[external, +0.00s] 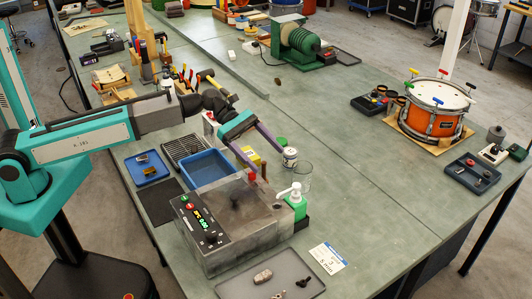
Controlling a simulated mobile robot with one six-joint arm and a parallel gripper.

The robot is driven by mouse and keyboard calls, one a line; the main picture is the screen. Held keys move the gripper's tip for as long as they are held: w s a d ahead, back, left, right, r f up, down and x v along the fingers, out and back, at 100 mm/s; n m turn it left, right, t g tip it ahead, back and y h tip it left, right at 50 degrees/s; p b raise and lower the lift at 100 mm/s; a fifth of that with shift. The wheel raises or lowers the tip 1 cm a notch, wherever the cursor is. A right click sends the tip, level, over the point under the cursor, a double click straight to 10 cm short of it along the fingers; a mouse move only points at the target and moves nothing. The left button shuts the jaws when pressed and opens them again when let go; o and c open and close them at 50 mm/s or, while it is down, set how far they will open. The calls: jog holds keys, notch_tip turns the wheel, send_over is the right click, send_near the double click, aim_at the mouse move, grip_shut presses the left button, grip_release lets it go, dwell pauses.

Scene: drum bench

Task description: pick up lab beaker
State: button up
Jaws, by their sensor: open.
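The lab beaker (304,177) is a clear glass vessel standing upright on the grey-green bench, just right of a small white can. My gripper (269,161) has a teal body and two long purple fingers. The fingers are spread apart and point down to the right, with nothing held between them. The gripper is left of the beaker and apart from it. The can stands between the right fingertip and the beaker in the picture. The beaker's lower part is close behind a green and white pump bottle.
A grey machine (231,222) with a control panel and a blue bin (206,169) stand nearby. Bench right of the beaker is clear up to the orange drum (432,123).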

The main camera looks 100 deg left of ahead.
jog(key=a+f+n+t+y+b, duration=0.1)
jog(key=a+f+n, duration=0.3)
jog(key=a, duration=0.7)
jog(key=shift+s+a+f+t+y+b, duration=0.2)
jog(key=shift+a+t+y+b, duration=0.15)
jog(key=shift+y, duration=0.25)
jog(key=p, duration=0.2)
send_near(311, 174)
jog(key=shift+w+a+f, duration=0.25)
jog(key=shift+w+f, duration=0.2)
jog(key=shift+w, duration=0.15)
jog(key=shift+p+x, duration=0.95)
jog(key=shift+x, duration=1.65)
jog(key=shift+d, duration=0.15)
